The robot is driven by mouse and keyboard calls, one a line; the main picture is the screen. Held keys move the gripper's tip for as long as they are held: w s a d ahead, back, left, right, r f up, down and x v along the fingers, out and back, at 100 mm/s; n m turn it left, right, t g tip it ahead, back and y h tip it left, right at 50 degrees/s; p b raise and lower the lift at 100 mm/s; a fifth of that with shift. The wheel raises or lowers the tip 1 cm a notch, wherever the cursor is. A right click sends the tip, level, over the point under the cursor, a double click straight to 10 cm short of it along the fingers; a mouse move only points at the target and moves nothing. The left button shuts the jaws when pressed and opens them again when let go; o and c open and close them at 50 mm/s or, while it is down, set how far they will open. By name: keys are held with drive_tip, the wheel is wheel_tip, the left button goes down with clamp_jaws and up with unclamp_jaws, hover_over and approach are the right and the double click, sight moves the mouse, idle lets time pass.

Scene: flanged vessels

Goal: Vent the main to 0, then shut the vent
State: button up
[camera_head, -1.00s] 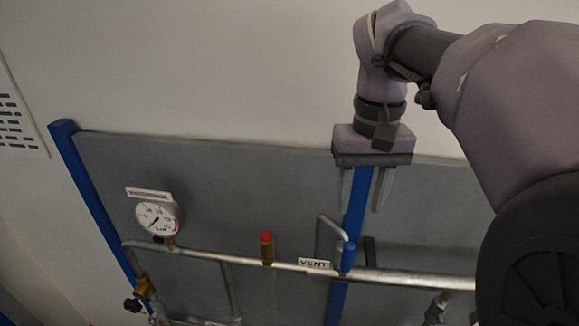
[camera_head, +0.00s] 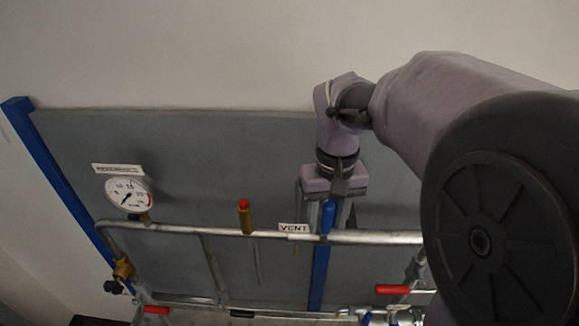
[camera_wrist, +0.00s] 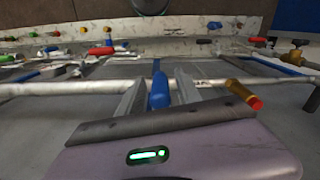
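The blue vent handle (camera_head: 328,218) stands upright on the horizontal grey pipe, just right of the white VENT label (camera_head: 293,228). My gripper (camera_head: 325,212) points down at it from above. In the wrist view the blue handle (camera_wrist: 159,91) lies between my gripper's two fingers (camera_wrist: 159,92), with a gap on each side. The fingers are apart, and I cannot see contact. The round white pressure gauge (camera_head: 128,193) is at the left of the panel under a label. Its needle points to the lower left, but the numbers are too small to read surely.
A brass fitting with a red cap (camera_head: 246,217) stands on the same pipe, left of the label. Red-handled valves (camera_head: 392,289) sit lower on the pipework. A brass valve (camera_head: 123,268) is at lower left.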

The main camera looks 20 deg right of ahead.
clamp_jaws()
idle(1.2)
